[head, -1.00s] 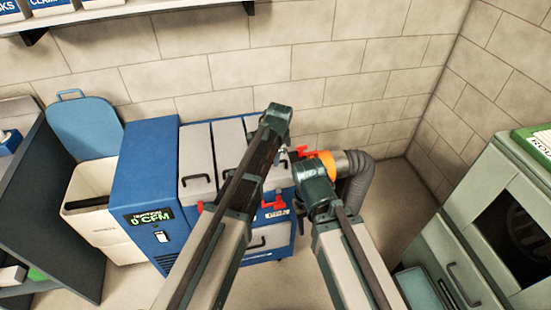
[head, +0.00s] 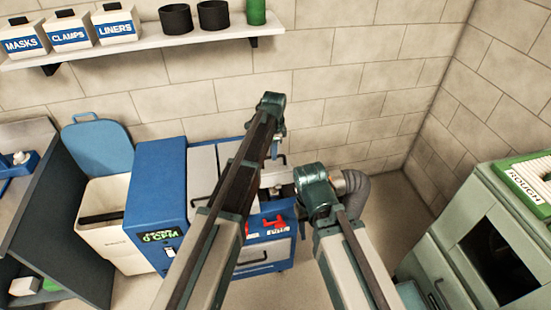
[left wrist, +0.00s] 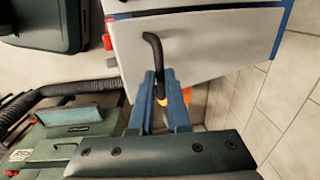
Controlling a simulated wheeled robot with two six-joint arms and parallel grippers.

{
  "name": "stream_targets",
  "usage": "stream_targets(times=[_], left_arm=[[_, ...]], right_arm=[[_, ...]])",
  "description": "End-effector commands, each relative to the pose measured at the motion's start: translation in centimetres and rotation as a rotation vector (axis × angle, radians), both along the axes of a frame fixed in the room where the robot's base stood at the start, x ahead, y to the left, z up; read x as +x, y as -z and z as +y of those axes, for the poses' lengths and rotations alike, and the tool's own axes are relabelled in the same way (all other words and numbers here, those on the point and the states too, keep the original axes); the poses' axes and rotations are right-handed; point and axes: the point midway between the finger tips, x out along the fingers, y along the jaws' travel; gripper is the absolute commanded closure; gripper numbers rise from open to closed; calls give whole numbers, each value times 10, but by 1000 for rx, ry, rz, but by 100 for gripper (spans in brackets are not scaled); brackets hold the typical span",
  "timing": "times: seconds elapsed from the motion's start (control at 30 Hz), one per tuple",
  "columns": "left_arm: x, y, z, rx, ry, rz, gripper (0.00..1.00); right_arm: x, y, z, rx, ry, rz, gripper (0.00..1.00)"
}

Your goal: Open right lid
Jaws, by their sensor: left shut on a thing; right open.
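A blue machine (head: 158,190) with light grey lids stands against the back wall. The left lid (head: 203,165) and middle lid (head: 230,152) lie flat on its top. The right lid (head: 276,177) is partly hidden behind my left arm, so its angle is hard to judge. In the left wrist view the grey lid panel (left wrist: 205,45) fills the upper middle. My left gripper (left wrist: 160,92) is shut on the lid's dark bent handle (left wrist: 154,50).
Red latches (head: 276,224) show on the machine's front. A grey hose (head: 356,190) curves at its right side. A white bin (head: 103,215) stands left, a green-grey cabinet (head: 480,215) right. A shelf (head: 150,48) with boxes hangs above.

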Motion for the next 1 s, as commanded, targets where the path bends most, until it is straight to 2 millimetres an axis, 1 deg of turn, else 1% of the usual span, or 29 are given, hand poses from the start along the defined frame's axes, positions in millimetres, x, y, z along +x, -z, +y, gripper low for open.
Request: stream_targets(times=[0.03,0.1,0.2,0.4,0.63,1.0], left_arm=[[16,-18,4,2,-2,-11,100],[26,-29,7,3,-2,-12,100],[40,-42,12,3,-3,-13,100],[64,-60,20,5,-2,-12,100],[77,-69,25,5,-2,-12,100],[79,-70,27,5,-2,-12,100]], right_arm=[[0,-18,0,0,0,0,50],[0,-29,0,0,-1,0,50],[0,-42,0,0,-1,0,50],[0,-60,0,0,-2,0,50],[0,-69,0,0,-2,0,50],[0,-70,0,0,-2,0,50]])
